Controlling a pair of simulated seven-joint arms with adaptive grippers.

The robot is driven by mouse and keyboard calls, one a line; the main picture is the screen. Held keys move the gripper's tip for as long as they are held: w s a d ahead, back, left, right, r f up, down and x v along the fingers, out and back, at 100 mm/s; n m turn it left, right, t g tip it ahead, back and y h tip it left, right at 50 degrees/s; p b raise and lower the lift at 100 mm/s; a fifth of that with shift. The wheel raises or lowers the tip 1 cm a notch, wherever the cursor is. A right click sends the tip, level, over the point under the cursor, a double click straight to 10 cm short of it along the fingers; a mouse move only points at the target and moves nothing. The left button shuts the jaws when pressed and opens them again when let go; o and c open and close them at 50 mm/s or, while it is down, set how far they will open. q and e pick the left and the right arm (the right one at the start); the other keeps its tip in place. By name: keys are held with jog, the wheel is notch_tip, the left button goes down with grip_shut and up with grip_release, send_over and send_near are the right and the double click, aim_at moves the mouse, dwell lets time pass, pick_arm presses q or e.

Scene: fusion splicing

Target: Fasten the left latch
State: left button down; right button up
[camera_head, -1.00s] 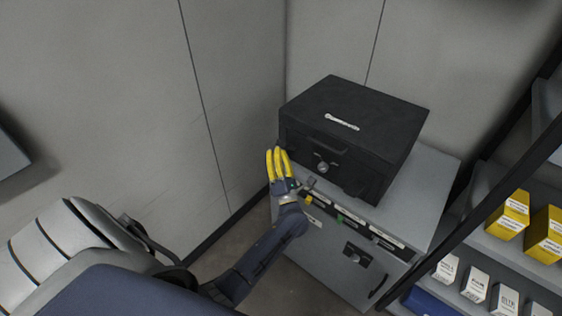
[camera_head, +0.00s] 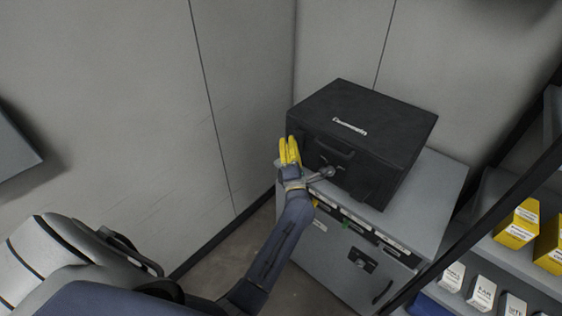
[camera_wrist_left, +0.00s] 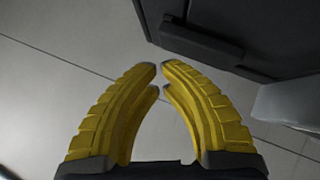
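A black case (camera_head: 385,131) with a pale label on its lid stands closed on a grey cabinet. Its front has a handle (camera_head: 334,144) and a right latch (camera_head: 367,190). My left gripper (camera_head: 287,141) is at the left end of the case front in the head view, its yellow fingers pointing up and covering that corner. In the left wrist view the fingertips (camera_wrist_left: 160,70) almost meet, with nothing between them. A dark bar on the case, probably the left latch (camera_wrist_left: 202,45), is just right of the fingertips, apart from them. My right gripper is out of view.
The grey cabinet (camera_head: 432,196) has labelled drawers below the case. Wall panels are close behind and left of the case. Bare floor shows left of the cabinet.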

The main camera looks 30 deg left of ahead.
pick_arm(q)
jog(key=s+d, duration=0.4)
jog(key=s, duration=0.8)
jog(key=shift+s+d, duration=0.15)
jog(key=shift+d, duration=0.1)
